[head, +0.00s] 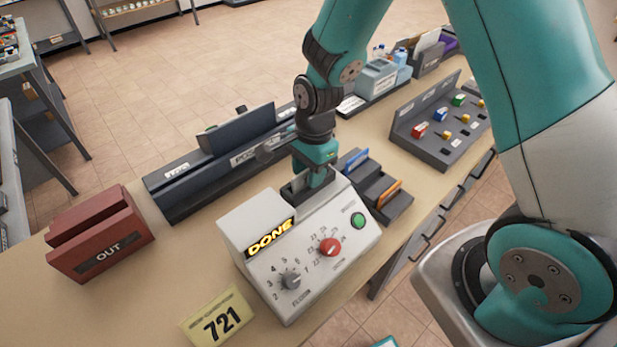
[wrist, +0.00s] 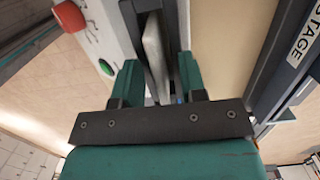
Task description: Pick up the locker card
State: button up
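My gripper (head: 313,185) points down at the dark slot on the rear top of the white dial machine (head: 345,274), whose lit sign reads DONE. In the wrist view its two teal fingers (wrist: 158,84) stand apart. A thin pale slab (wrist: 155,55), perhaps the locker card, stands on edge between them, with gaps showing beside it. I cannot read any marking on it, and the head view hides it. A blue card (head: 355,160) and an orange card (head: 388,192) stand in a dark holder right of the machine; I cannot tell whether either is a locker card.
A yellow plate marked 721 (head: 219,319) lies in front of the machine. A maroon OUT box (head: 100,240) stands left. A dark postage rack (head: 215,170) runs behind my gripper. The counter's front left is bare.

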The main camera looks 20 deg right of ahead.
grip_shut()
dwell(0.3)
